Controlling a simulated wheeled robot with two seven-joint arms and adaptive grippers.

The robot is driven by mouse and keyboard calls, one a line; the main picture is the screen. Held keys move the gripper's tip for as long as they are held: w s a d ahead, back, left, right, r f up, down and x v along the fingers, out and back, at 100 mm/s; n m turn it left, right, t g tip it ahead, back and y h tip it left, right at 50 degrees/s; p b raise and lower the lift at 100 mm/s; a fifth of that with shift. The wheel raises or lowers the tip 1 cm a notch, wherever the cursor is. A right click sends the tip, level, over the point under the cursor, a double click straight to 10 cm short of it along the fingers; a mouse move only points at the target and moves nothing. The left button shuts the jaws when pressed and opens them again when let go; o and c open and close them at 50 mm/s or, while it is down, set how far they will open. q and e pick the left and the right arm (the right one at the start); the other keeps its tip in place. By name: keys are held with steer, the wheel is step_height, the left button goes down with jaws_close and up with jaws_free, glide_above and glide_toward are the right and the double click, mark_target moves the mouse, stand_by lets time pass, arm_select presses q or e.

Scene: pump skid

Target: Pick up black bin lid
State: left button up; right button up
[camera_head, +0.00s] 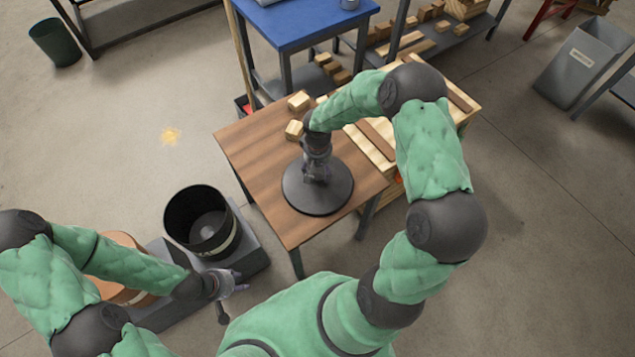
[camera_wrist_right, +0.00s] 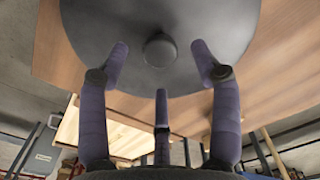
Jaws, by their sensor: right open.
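The black bin lid (camera_head: 318,204) is a round dark disc lying flat on the brown wooden table (camera_head: 262,147). In the right wrist view the lid (camera_wrist_right: 115,42) fills the top, with a round knob (camera_wrist_right: 160,49) at its centre. My right gripper (camera_head: 316,178) is directly above the lid. Its fingers (camera_wrist_right: 160,70) are spread open around the knob, with gaps visible on the sides. The open black bin (camera_head: 203,222) stands left of the table on a grey platform. My left gripper (camera_head: 232,284) is below the bin in the head view, away from the lid; its finger opening is too small to tell.
Wooden blocks (camera_head: 299,101) lie at the table's back edge. Planks and a pale wooden pallet (camera_head: 372,146) are right of the lid, beneath my right arm. A blue table (camera_head: 307,22) stands behind. The table's left part is clear.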

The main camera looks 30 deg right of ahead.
mark_target(318, 176)
step_height(318, 176, down, 4)
steer(key=shift+f+b, duration=0.1)
steer(key=shift+b, duration=0.8)
jaws_close()
